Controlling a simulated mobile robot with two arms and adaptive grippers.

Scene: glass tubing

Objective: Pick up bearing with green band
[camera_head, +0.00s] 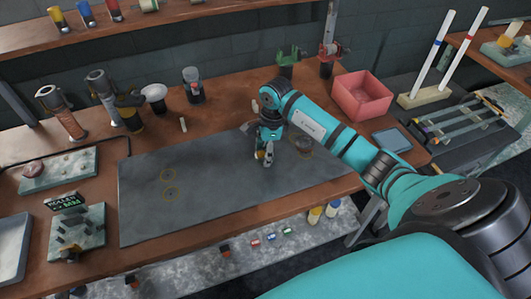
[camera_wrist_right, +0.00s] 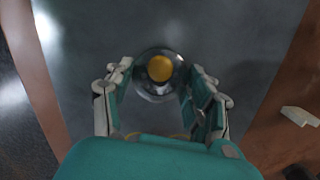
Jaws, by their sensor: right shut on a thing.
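My right gripper (camera_head: 265,158) is low over the grey mat (camera_head: 215,200) on the wooden bench. In the right wrist view its fingers (camera_wrist_right: 155,98) are closed around a round, clear, glassy thing (camera_wrist_right: 148,90) with a yellow-orange centre (camera_wrist_right: 160,68). No green band shows on this held thing, and the fingers hide its sides. In the head view, a small cylinder with green on it (camera_head: 287,231) lies on the lower surface in front of the bench. A red-marked one (camera_head: 255,243) and a blue-marked one (camera_head: 271,237) lie beside it. My left gripper is out of view.
A red bin (camera_head: 360,97) is at the back right. Tools on stands (camera_head: 62,118) line the back left.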

